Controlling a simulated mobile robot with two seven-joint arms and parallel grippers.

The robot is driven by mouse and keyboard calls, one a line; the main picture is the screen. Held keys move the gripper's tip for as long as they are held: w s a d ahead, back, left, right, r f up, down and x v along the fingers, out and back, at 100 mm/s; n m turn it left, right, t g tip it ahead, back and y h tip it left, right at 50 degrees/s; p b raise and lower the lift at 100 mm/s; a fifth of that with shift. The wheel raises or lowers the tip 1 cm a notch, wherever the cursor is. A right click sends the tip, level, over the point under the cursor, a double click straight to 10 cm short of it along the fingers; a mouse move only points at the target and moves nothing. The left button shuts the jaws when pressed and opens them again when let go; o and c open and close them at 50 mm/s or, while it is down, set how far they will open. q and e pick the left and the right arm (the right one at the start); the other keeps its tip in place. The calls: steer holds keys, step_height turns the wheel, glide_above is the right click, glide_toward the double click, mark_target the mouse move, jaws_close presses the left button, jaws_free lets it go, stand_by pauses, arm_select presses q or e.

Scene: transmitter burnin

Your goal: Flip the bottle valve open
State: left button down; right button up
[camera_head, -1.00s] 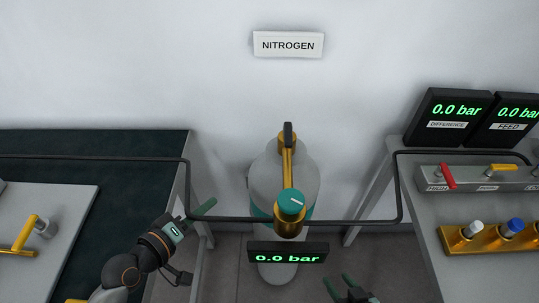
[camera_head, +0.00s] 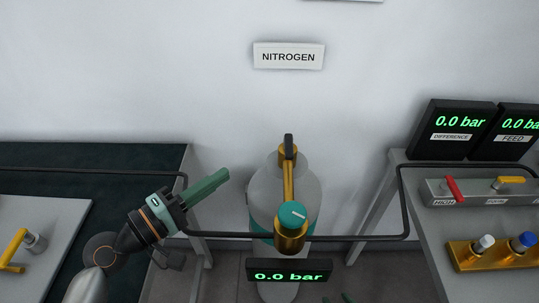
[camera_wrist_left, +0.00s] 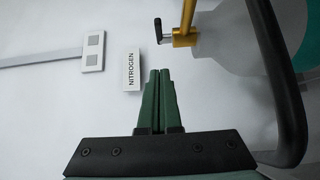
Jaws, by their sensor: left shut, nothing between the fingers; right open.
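The grey nitrogen bottle (camera_head: 262,195) stands on the floor between two tables, below the NITROGEN sign (camera_head: 289,56). Its brass valve has a black lever (camera_head: 288,146) pointing up at the top; the lever also shows in the left wrist view (camera_wrist_left: 158,30). A brass pipe runs from the valve to a teal regulator knob (camera_head: 292,215). My left gripper (camera_head: 224,174) is shut and empty, left of the bottle and apart from the lever. In the left wrist view its green fingers (camera_wrist_left: 158,75) are together. My right gripper (camera_head: 338,299) barely shows at the bottom edge, open, its fingertips apart.
A black hose (camera_head: 350,238) crosses in front of the bottle. A display reading 0.0 bar (camera_head: 289,270) sits below the regulator. The right table holds a valve panel (camera_head: 470,199), a brass block (camera_head: 466,256) and two displays. The left table has a grey plate (camera_head: 60,215).

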arm_select(q)
steer(key=p, duration=0.1)
glide_toward(285, 144)
steer(key=w, duration=0.3)
steer(key=d, duration=0.2)
steer(key=d+p, duration=0.1)
steer(key=shift+w+f, duration=0.2)
steer(key=shift+w, duration=0.1)
steer(key=shift+d+f, duration=0.1)
steer(key=shift+d, duration=0.45)
steer(key=shift+s+d+p, duration=0.3)
steer(key=shift+d+p, duration=0.15)
steer(key=shift+p, duration=0.1)
steer(key=shift+s+d+p, duration=0.15)
steer(key=shift+d+p, duration=0.3)
steer(key=shift+d, duration=0.2)
steer(key=shift+s+d+p, duration=0.15)
steer(key=shift+d+p, duration=0.25)
steer(key=shift+d, duration=0.25)
